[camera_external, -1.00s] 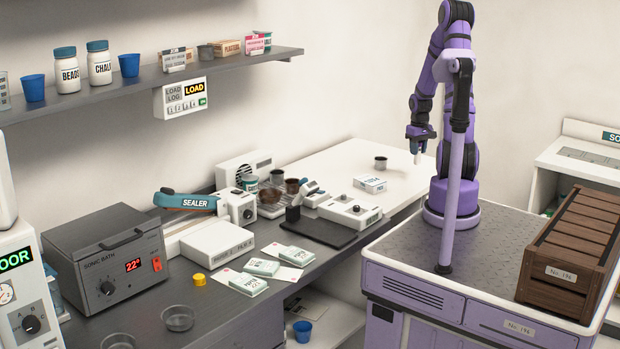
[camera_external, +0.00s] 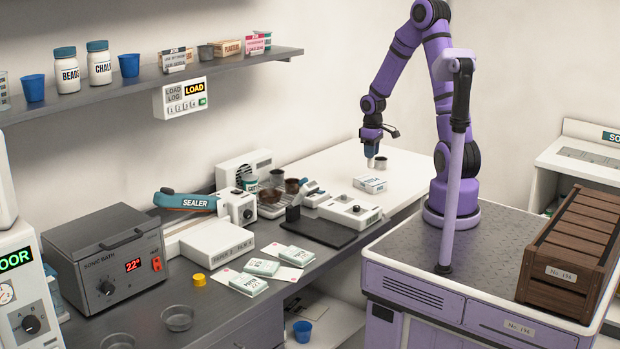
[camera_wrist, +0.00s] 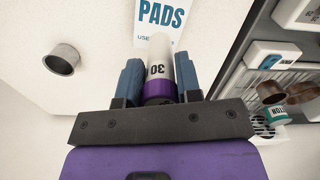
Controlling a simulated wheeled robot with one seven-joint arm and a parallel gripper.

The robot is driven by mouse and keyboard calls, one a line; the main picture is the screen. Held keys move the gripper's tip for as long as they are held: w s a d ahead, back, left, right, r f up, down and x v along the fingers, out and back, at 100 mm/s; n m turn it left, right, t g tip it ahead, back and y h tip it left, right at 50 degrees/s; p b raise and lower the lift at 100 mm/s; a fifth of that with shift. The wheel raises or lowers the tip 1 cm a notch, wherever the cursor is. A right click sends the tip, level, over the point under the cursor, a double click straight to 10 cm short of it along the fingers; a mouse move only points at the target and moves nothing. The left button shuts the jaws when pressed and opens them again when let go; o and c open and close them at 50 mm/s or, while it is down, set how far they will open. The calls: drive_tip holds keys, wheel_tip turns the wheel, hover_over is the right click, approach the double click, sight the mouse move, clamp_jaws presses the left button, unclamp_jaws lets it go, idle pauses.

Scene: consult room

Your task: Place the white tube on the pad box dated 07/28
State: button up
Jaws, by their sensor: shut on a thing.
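My gripper (camera_external: 371,150) is shut on the white tube (camera_external: 370,163) and holds it upright above the back of the white bench. In the wrist view the white tube (camera_wrist: 159,50) sits between the blue fingers of my gripper (camera_wrist: 158,80), with a dark "30" and a purple end. A white pad box (camera_external: 370,184) lies on the bench just below the tube. In the wrist view this pad box (camera_wrist: 150,16) shows "PADS" and "USE" beyond the tube; its date is hidden. More pad boxes (camera_external: 249,284) (camera_external: 262,267) (camera_external: 297,256) lie at the front; their dates are too small to read.
A small grey metal cup (camera_external: 380,163) stands right behind the tube and also shows in the wrist view (camera_wrist: 62,59). A white device (camera_external: 349,210) stands front-left of the pad box. Bare white bench (camera_external: 340,160) lies left and behind.

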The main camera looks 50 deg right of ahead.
sight(371, 167)
drive_tip(key=shift+f, duration=2.3)
drive_tip(key=shift+f, duration=0.15)
drive_tip(key=o, duration=0.9)
drive_tip(key=shift+o, duration=0.2)
